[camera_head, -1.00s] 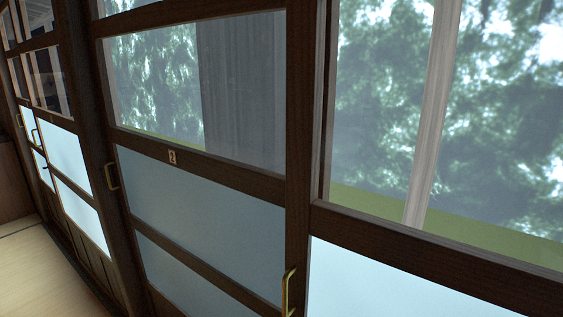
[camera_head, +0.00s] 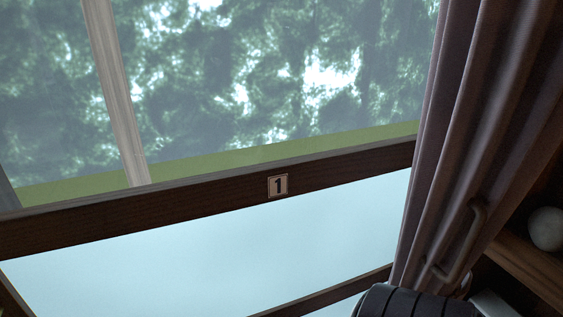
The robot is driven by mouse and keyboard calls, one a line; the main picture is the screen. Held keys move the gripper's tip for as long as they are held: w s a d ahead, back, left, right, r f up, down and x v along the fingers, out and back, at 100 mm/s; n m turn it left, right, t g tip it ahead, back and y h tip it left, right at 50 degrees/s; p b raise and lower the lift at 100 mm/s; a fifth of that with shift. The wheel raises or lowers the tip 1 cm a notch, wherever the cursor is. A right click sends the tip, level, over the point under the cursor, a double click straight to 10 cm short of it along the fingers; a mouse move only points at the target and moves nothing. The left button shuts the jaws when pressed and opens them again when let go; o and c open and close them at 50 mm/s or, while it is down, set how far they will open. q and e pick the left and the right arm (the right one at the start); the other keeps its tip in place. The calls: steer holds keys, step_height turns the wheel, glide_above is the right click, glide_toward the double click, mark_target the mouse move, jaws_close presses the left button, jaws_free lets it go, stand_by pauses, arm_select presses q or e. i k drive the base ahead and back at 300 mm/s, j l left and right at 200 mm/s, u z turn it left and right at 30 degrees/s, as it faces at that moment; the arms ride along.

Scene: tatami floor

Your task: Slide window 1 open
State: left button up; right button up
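Window 1 (camera_head: 278,187) is a dark wooden frame with a clear upper pane and a frosted lower pane. A small plate reading 1 sits on its middle rail. A curved metal handle (camera_head: 473,240) stands at the right, close against the curtain; I cannot tell exactly what it is fixed to. A black ribbed part, which looks like my own arm, shows at the bottom right below the handle. No fingertips of either gripper are visible.
A greyish-purple curtain (camera_head: 445,130) hangs over the right side of the window. Right of it are a wooden shelf (camera_head: 530,265) and a pale round object (camera_head: 546,229). Trees show through the upper pane.

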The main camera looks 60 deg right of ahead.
mark_target(306, 235)
steer(key=z, duration=1.75)
